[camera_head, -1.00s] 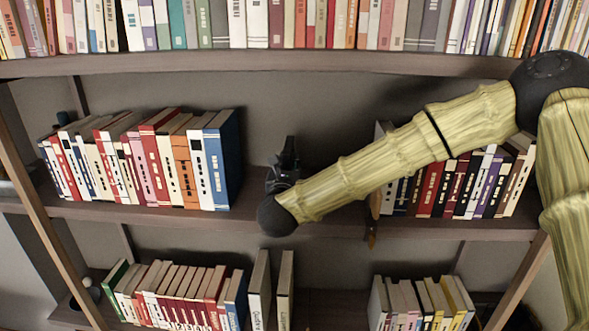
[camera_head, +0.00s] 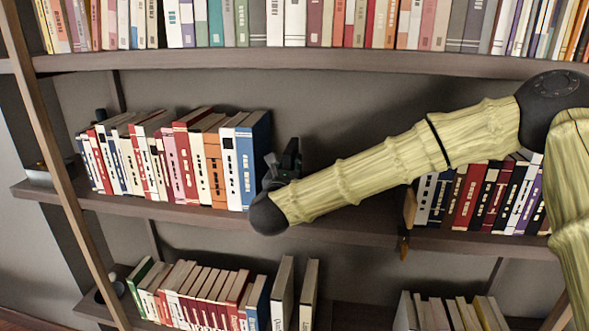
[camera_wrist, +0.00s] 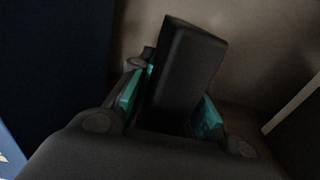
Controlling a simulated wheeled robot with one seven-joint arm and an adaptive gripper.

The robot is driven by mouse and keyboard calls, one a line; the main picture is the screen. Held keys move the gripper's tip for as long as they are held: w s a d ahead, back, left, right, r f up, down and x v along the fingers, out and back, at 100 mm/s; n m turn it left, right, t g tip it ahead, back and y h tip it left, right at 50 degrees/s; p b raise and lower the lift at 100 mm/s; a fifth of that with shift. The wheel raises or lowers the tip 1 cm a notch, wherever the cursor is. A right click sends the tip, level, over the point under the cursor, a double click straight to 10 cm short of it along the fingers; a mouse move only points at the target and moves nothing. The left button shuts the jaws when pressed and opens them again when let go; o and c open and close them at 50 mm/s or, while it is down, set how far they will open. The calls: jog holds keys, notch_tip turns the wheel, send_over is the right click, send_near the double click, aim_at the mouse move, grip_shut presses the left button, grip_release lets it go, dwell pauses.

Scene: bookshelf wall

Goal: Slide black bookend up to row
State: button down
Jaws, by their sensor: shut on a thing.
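The black bookend (camera_wrist: 190,65) is held upright, slightly tilted, between the teal finger pads of my gripper (camera_wrist: 168,108) in the wrist view. In the head view the bookend (camera_head: 292,152) shows as a small dark shape above my gripper (camera_head: 279,172), on the middle shelf. The row of books (camera_head: 175,160) stands to the left and ends with a blue book (camera_head: 252,160). My gripper is shut on the bookend, close to the blue book's right side. I cannot tell whether the bookend touches the blue book.
Another group of books (camera_head: 475,195) stands on the right of the middle shelf, with a brown bookend-like piece (camera_head: 408,222) at its left end. The shelf board (camera_head: 340,230) is clear between. A full row of books is on the shelf above, and more books are below.

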jog(key=shift+a, duration=0.15)
jog(key=c, duration=1.3)
grip_release()
jog(key=shift+o, duration=0.2)
jog(key=shift+s, duration=0.1)
jog(key=s, duration=1.1)
jog(key=shift+s+a, duration=0.4)
jog(key=shift+a, duration=0.05)
jog(key=shift+d, duration=0.1)
